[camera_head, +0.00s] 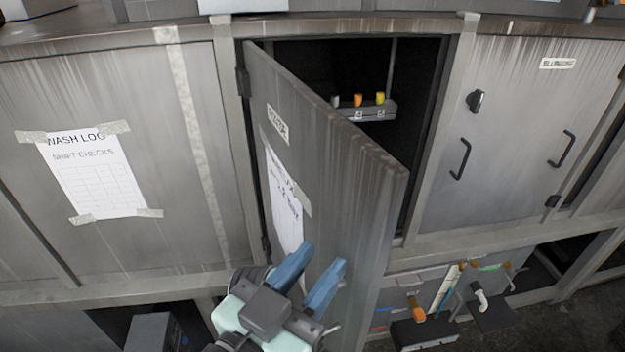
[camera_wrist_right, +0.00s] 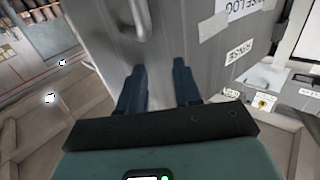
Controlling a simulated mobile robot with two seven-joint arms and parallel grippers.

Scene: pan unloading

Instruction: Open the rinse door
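The rinse door (camera_head: 340,170) is a grey metal door hinged at its left edge. It stands swung well out from the cabinet, showing a dark interior. It carries a small label and a taped sheet, and the label reads RINSE in the right wrist view (camera_wrist_right: 225,80). A handle (camera_wrist_right: 138,20) shows on the door in that view, ahead of the fingers. My right gripper (camera_head: 322,270) is in front of the door's outer face, low down. Its two blue fingers are apart with nothing between them. I cannot tell whether they touch the door. My left gripper is not in view.
Inside the opening is a small grey unit (camera_head: 370,112) with orange and yellow knobs. A closed cabinet door (camera_head: 515,130) with black handles is to the right. A wash log sheet (camera_head: 95,175) is taped to the left panel. Hoses and fittings (camera_head: 445,290) sit low at right.

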